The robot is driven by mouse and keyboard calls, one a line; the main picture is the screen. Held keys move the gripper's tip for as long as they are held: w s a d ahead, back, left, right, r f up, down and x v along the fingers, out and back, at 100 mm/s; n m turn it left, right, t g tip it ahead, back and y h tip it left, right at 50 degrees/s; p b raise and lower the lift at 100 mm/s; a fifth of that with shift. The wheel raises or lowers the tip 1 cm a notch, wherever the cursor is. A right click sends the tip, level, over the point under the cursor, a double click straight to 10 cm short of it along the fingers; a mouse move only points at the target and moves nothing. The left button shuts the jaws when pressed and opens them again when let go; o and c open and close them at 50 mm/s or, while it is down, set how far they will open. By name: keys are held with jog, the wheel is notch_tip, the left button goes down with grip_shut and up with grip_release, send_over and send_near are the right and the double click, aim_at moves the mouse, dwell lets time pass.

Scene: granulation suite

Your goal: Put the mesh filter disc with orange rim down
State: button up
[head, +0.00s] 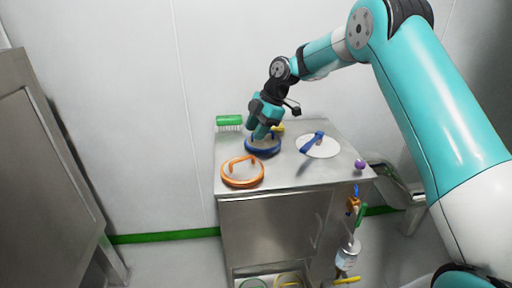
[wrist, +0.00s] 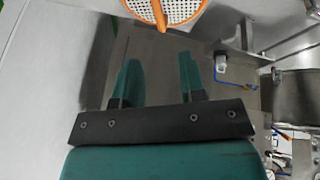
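The mesh filter disc with orange rim (head: 242,180) lies flat on the front left of the steel cabinet top (head: 290,178), its orange handle upward. In the wrist view part of the orange-rimmed disc (wrist: 183,8) shows at the top edge, beyond my fingertips. My gripper (head: 262,133) is behind the orange disc in the head view, in front of or above a blue-rimmed disc (head: 263,151). In the wrist view my gripper (wrist: 159,62) has its two fingers apart with nothing between them. It does not touch the orange disc.
A green brush (head: 229,121) lies at the back left of the top. A pale disc with a blue handle (head: 318,146) and a purple knob (head: 360,164) are to the right. Several items hang at the cabinet's right side. A steel cabinet (head: 50,180) stands at left.

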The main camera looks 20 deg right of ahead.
jog(key=s+a+r+m, duration=0.3)
jog(key=s+a+r, duration=0.15)
jog(key=s, duration=0.45)
jog(key=s+a+r+m, duration=0.3)
jog(key=s+r, duration=0.3)
jog(key=s, duration=0.3)
jog(key=s+f+m+g, duration=0.1)
jog(key=s+m, duration=0.6)
jog(key=s, duration=1.4)
jog(key=shift+s+f+m+h, duration=0.15)
jog(key=shift+s+m+h, duration=0.15)
jog(key=shift+s, duration=0.05)
jog(key=shift+a, duration=0.15)
